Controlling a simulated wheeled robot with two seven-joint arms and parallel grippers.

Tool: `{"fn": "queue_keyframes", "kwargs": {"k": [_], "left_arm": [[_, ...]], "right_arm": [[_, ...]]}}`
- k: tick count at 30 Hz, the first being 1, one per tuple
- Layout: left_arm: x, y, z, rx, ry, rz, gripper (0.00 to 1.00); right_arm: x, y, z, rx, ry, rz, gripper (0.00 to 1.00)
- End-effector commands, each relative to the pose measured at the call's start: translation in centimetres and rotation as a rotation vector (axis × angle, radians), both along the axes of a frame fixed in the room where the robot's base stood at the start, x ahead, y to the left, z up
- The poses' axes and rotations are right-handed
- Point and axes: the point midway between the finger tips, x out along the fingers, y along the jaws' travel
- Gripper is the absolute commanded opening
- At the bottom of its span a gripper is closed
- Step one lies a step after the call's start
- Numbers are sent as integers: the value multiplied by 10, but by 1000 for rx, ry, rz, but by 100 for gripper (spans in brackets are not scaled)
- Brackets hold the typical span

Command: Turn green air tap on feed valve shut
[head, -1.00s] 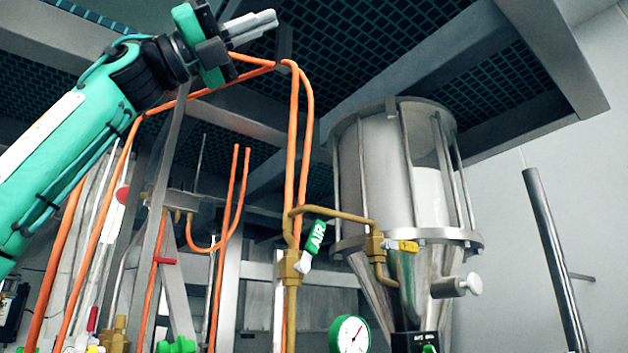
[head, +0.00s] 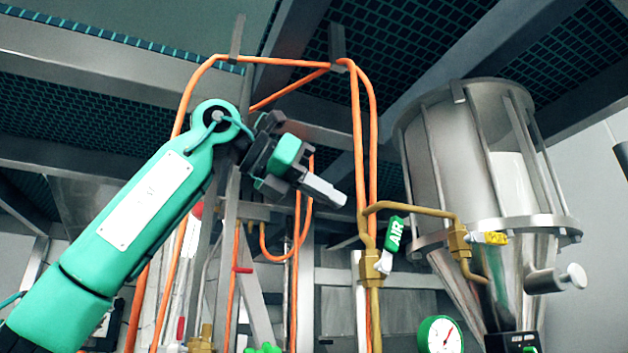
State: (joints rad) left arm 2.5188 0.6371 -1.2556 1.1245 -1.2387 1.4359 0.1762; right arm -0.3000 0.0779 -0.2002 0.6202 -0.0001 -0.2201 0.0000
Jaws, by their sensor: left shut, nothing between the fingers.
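The green air tap (head: 395,236) marked "AIR" sits on a brass valve body (head: 370,268) in a brass pipe line. Its handle slants up and to the right from the valve. My left gripper (head: 341,199) is shut and empty. Its grey fingers point right and down, to the upper left of the tap and apart from it in the picture. My right gripper is not in view.
Orange hoses (head: 357,130) run vertically just right of my left gripper. A yellow-handled tap (head: 488,238) is on the brass pipe farther right, by the steel hopper (head: 440,175). A green-rimmed gauge (head: 440,335) stands below. Steel beams and grating are overhead.

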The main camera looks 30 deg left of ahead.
Motion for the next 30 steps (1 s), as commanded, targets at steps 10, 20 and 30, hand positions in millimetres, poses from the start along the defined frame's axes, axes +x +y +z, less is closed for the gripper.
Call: {"fn": "queue_keyframes", "kwargs": {"k": [10,20,30], "left_arm": [[50,-39,-21,1,2,-1,0],[64,-50,-31,-2,-1,-1,0],[63,-50,-31,-3,-1,-1,0]], "right_arm": [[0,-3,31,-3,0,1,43],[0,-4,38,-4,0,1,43],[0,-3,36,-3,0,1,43]]}}
